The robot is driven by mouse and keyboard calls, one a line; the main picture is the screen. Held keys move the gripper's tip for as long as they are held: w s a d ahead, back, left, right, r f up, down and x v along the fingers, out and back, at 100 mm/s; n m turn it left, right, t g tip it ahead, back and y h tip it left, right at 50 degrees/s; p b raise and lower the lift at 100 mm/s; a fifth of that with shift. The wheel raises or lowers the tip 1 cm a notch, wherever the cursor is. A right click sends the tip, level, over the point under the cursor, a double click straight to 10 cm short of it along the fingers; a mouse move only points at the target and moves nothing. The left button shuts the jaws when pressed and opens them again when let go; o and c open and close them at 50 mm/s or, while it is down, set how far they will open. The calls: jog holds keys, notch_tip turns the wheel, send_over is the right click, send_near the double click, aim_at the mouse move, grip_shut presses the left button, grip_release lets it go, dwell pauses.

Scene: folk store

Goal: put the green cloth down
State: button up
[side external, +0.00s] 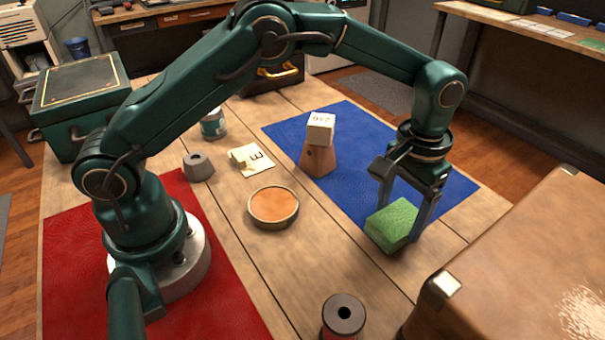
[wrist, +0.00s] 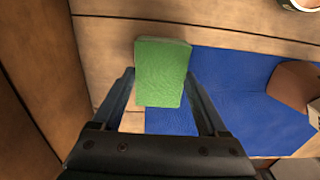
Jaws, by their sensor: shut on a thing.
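The green cloth (side external: 392,224) is a thick folded block between the two fingers of my gripper (side external: 401,220), near the front edge of the blue mat (side external: 280,128). My gripper points down and is shut on it. In the wrist view the cloth (wrist: 163,72) sits between the fingers (wrist: 160,88), with wooden table and part of the blue mat (wrist: 235,85) behind it. I cannot tell for sure whether its underside touches the table or hangs just above it.
A wooden block with a white cube (side external: 320,128) on top stands on the blue mat. A round orange-topped dish (side external: 273,206), a grey weight (side external: 198,166), a card (side external: 250,160) and a dark spool (side external: 343,315) are on the table. A large brown case (side external: 520,260) stands close at right.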

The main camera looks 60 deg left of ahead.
jog(key=shift+f, duration=0.6)
jog(key=shift+f, duration=0.15)
jog(key=o, duration=1.2)
jog(key=shift+o, duration=0.2)
